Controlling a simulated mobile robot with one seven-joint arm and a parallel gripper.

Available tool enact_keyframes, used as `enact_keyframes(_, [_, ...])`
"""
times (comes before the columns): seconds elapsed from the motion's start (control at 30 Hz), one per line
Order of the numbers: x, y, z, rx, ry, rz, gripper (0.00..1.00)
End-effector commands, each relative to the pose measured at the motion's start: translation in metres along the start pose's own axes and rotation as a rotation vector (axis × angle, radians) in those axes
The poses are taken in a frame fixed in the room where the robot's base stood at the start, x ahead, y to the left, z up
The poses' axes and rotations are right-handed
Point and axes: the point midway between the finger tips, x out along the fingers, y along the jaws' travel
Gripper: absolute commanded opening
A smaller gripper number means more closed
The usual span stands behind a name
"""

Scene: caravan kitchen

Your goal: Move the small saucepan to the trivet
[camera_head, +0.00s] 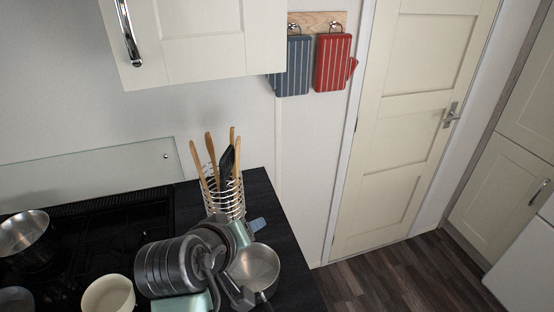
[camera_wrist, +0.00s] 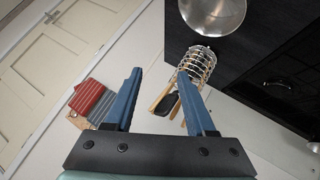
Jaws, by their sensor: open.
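A steel saucepan (camera_head: 259,266) stands on the dark worktop at the right of the hob, partly hidden by my arm; a steel pan also shows at the top edge of the wrist view (camera_wrist: 212,14). Another steel pan (camera_head: 24,234) sits on the hob at far left, and a cream pot (camera_head: 108,297) is cut off at the bottom edge. I cannot tell from size alone which is the small saucepan. My gripper (camera_wrist: 159,75) is open and empty, with blue fingers apart; in the head view it is just behind the nearer saucepan. I cannot make out a trivet.
A wire utensil holder (camera_head: 226,197) with wooden and black utensils stands near my gripper at the worktop's back. A glass splashback (camera_head: 95,165) runs behind the black hob (camera_head: 95,240). A wall cupboard (camera_head: 200,40) overhangs. Floor (camera_head: 400,275) is clear at right.

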Motion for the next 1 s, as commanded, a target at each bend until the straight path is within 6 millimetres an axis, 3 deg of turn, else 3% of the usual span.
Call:
enact_keyframes(0.03, [-0.021, 0.032, -0.039, 0.088, 0.164, 0.026, 0.56])
enact_keyframes(0.1, [-0.058, 0.073, -0.085, 0.195, 0.389, 0.057, 0.56])
enact_keyframes(0.17, [-0.098, 0.108, -0.117, 0.276, 0.578, 0.086, 0.56])
enact_keyframes(0.2, [-0.128, 0.131, -0.133, 0.324, 0.7, 0.105, 0.56])
enact_keyframes(0.33, [-0.231, 0.192, -0.162, 0.445, 1.07, 0.162, 0.56])
enact_keyframes(0.4, [-0.28, 0.214, -0.164, 0.486, 1.232, 0.186, 0.56])
enact_keyframes(0.5, [-0.334, 0.233, -0.16, 0.521, 1.406, 0.208, 0.56])
enact_keyframes(0.6, [-0.366, 0.241, -0.154, 0.536, 1.506, 0.219, 0.56])
enact_keyframes(0.7, [-0.378, 0.245, -0.152, 0.542, 1.546, 0.224, 0.56])
enact_keyframes(1.0, [-0.375, 0.242, -0.15, 0.541, 1.545, 0.223, 0.56])
